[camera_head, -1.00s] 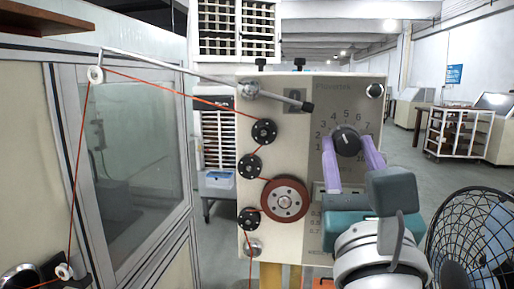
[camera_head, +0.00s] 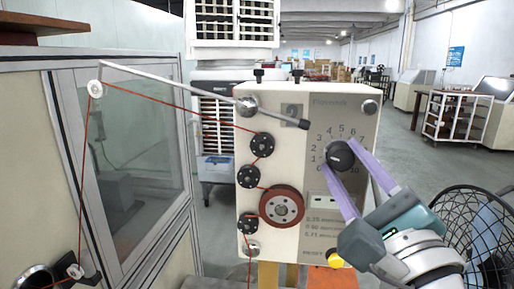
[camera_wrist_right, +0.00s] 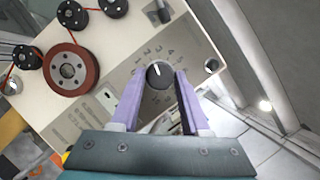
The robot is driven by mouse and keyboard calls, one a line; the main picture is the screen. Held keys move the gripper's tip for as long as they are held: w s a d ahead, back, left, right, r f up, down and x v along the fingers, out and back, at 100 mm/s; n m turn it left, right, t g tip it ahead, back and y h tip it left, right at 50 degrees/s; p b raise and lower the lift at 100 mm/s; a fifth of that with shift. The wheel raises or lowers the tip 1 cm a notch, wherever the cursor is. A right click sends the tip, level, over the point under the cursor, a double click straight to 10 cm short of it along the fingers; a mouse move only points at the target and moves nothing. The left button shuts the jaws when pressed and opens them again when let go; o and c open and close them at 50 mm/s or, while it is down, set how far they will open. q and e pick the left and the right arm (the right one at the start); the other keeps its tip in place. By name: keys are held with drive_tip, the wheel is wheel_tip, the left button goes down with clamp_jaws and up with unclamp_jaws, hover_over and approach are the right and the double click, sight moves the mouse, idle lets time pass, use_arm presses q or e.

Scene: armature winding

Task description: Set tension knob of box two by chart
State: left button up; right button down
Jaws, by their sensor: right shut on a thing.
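The tension box (camera_head: 318,110) is a cream box with a grey front panel and a grey plate marked with what looks like a 2. Its black tension knob (camera_head: 340,156) sits in a ring of printed numbers. My right gripper (camera_head: 343,161) is shut on the knob, one purple finger on each side, reaching in from the lower right. The wrist view also shows the knob (camera_wrist_right: 158,75) between the fingers, with a white pointer line. Small printed chart lines (camera_head: 322,224) lie below the dial, partly too small to read. My left gripper is not in view.
An orange wire runs over a white pulley (camera_head: 95,88), black rollers (camera_head: 262,145) and a red-brown wheel (camera_head: 282,207) left of the dial. A metal rod (camera_head: 190,88) crosses above. A black wire fan (camera_head: 470,230) stands close at lower right, behind my arm.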

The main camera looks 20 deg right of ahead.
drive_tip(key=shift+r+n+p, duration=0.1)
drive_tip(key=shift+n+p, duration=0.25)
drive_tip(key=shift+n, duration=0.25)
drive_tip(key=shift+c, duration=1.9)
unclamp_jaws()
drive_tip(key=shift+s, duration=0.1)
